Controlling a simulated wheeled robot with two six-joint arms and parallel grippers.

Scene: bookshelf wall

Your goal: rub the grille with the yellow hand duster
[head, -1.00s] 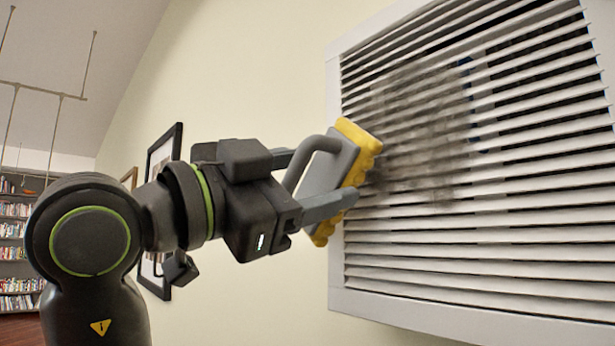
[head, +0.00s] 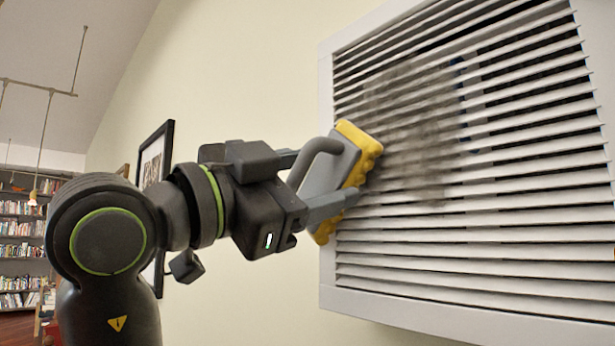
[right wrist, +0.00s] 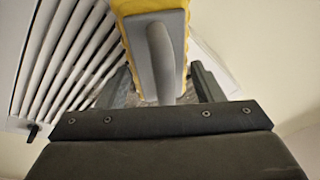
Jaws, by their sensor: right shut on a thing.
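The white louvred grille (head: 480,225) is on the wall at the right of the head view, with a dark dusty smudge (head: 415,130) on its left-middle slats. My right gripper (head: 312,185) is shut on the grey handle of the yellow hand duster (head: 358,165). The duster's yellow pad faces the grille and is at the left part of the slats, beside the smudge; I cannot tell if it touches. The right wrist view also shows the duster (right wrist: 160,45) between the fingers, with slats behind it. My left gripper is not in view.
The cream wall (head: 235,80) around the grille is mostly bare. A dark-framed picture (head: 157,160) hangs left of the grille, behind my arm. Bookshelves (head: 22,235) stand far back at the left.

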